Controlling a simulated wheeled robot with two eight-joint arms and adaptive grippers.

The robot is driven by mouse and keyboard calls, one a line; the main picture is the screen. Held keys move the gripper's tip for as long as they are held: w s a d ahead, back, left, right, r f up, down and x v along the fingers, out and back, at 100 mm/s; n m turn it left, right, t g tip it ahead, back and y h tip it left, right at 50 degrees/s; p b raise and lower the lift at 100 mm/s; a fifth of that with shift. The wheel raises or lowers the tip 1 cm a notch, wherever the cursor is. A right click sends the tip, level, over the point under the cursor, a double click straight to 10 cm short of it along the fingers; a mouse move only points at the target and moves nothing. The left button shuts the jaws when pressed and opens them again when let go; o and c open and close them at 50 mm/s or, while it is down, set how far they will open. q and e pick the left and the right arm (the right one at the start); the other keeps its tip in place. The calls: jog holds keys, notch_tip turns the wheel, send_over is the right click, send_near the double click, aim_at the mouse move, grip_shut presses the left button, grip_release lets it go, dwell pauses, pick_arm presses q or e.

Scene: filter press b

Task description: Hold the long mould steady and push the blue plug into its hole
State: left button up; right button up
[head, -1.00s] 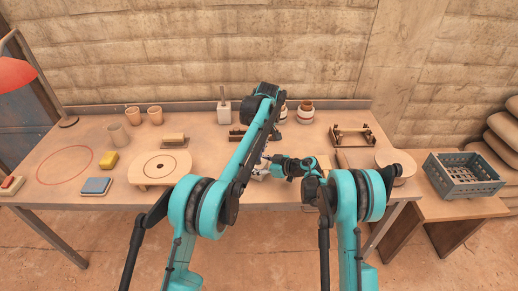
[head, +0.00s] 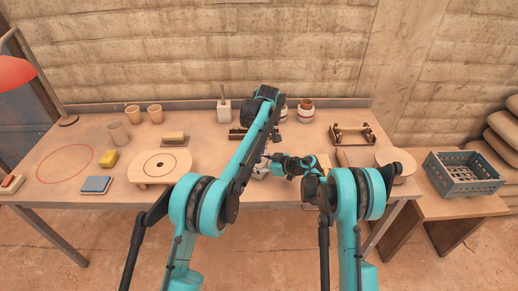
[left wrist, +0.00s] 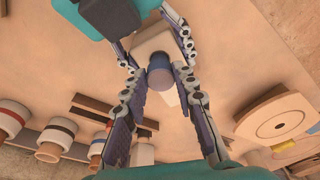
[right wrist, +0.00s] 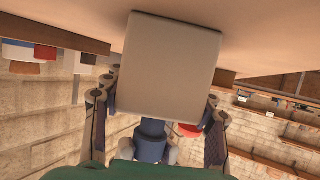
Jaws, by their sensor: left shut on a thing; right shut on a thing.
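The long mould is a pale grey block (right wrist: 170,65) between the fingers of my right gripper (right wrist: 165,92), which is shut on it. Its pale surface also shows in the left wrist view (left wrist: 153,42). The blue plug (left wrist: 160,68) stands at the mould, between the fingertips of my left gripper (left wrist: 158,78), which is shut on it. In the right wrist view the plug (right wrist: 152,138) shows just past the block's lower edge. How deep it sits in the hole is hidden. In the head view both grippers meet at the table's front middle, largely covered by my left arm.
A round wooden board (head: 160,167) stands left of my arms, with a yellow block (head: 109,161) and blue pad (head: 96,185) farther left. Behind are cups (head: 155,114) and a wooden rack (head: 352,135). A blue-grey crate (head: 463,184) stands on the right side table.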

pick_arm(q)
jog(key=shift+f, duration=1.2)
jog(key=o, duration=1.1)
jog(key=r, duration=0.4)
jog(key=s+d+r, duration=0.1)
jog(key=r, duration=0.7)
jog(key=shift+s+d, duration=0.15)
jog(key=shift+f, duration=0.1)
pick_arm(e)
jog(key=o, duration=1.7)
jog(key=shift+o, duration=0.2)
